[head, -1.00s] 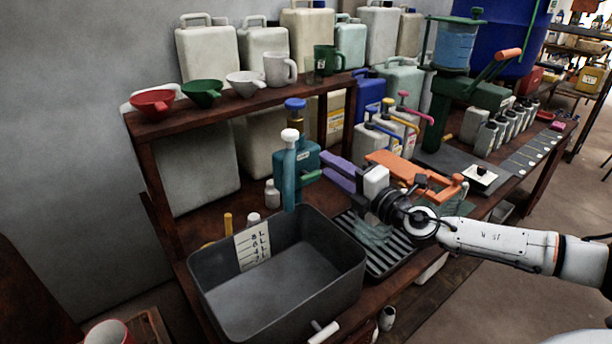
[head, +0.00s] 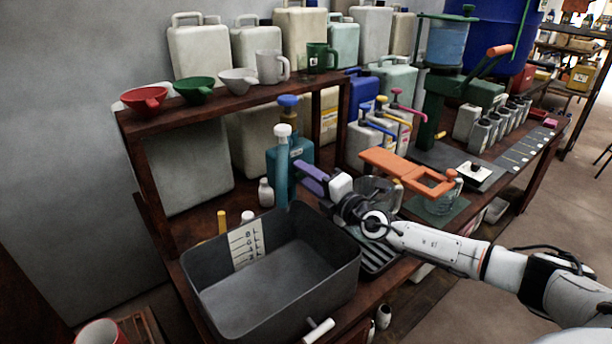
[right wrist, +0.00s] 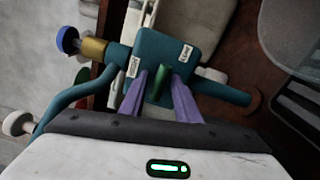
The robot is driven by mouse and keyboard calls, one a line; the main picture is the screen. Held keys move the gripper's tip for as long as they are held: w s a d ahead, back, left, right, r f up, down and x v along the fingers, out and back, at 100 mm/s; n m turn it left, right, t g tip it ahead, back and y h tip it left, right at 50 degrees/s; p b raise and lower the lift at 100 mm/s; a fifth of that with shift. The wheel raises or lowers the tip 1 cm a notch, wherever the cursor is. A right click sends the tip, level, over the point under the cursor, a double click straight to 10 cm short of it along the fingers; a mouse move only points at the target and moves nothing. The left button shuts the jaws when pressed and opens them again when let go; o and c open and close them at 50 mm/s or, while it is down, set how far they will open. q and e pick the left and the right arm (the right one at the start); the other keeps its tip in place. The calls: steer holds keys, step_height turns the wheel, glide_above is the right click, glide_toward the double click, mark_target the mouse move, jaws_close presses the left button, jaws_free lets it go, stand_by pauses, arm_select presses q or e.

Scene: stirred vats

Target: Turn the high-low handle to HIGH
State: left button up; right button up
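A teal valve block (head: 296,152) with a blue knob stands behind the grey basin in the head view. It also shows in the right wrist view (right wrist: 172,40), with two small white labels and a dark green handle (right wrist: 159,80). The left label (right wrist: 132,67) is hard to read; the right label (right wrist: 186,53) seems to read LOW. The handle leans slightly, its upper end between the labels. My right gripper (head: 307,173) is at the valve block. Its purple fingers (right wrist: 158,90) are open, one on each side of the handle, with gaps showing. My left gripper is out of view.
A grey basin (head: 204,294) stands in front of the valve block. A wooden shelf (head: 243,98) with funnels and mugs is above and behind. An orange flat part (head: 400,168) lies right of my gripper. A small white bottle (head: 266,192) stands left of the block.

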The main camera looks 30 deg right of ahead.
jaws_close()
steer(key=shift+n, duration=0.3)
steer(key=n, duration=1.7)
stand_by(0.4)
steer(key=shift+n, duration=0.3)
